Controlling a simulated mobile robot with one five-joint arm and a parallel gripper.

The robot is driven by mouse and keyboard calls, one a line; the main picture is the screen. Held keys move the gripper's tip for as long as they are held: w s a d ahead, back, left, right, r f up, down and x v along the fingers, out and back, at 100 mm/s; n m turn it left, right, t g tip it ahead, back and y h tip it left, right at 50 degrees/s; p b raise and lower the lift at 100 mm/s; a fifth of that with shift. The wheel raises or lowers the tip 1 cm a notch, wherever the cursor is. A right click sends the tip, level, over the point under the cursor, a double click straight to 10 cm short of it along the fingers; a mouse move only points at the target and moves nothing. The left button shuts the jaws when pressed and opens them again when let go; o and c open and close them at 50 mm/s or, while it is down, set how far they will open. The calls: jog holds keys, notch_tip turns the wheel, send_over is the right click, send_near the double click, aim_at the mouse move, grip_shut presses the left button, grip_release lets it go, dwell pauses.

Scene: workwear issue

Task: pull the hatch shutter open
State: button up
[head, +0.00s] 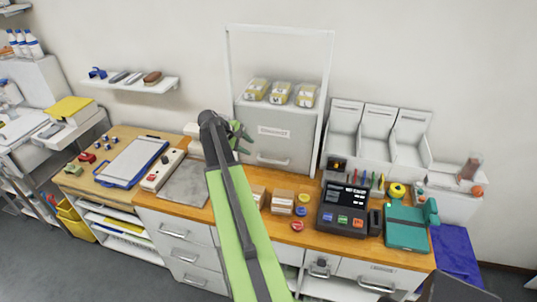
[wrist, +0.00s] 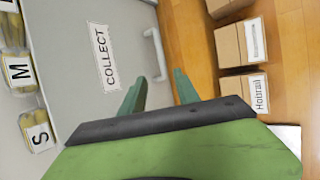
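The hatch shutter (head: 292,128) is a grey panel with a "COLLECT" label, set in a white frame at the back of the counter. It also fills the left of the wrist view (wrist: 75,75). Its bar handle (head: 272,160) is near the panel's lower edge and shows in the wrist view (wrist: 155,55) just beyond my fingertips. My gripper (head: 238,137) is in front of the shutter's left part in the head view. In the wrist view its two green fingers (wrist: 160,88) are apart with nothing between them, and the handle appears clear of both.
Labelled packets (head: 281,93) sit above the shutter panel. Small cardboard boxes (head: 283,201) stand on the wooden counter below it, close to my arm. A dark till (head: 343,208) and white bins (head: 378,135) are to the right. A grey mat (head: 184,183) lies left.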

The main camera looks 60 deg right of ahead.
aim_at(270, 161)
jog(key=b+x, duration=1.3)
jog(key=x, duration=0.3)
jog(key=shift+d+f, duration=0.2)
jog(key=shift+f, duration=0.15)
jog(key=shift+s+d+f+b, duration=0.15)
jog(key=shift+d+f+b, duration=0.05)
jog(key=shift+d+b, duration=0.15)
grip_shut()
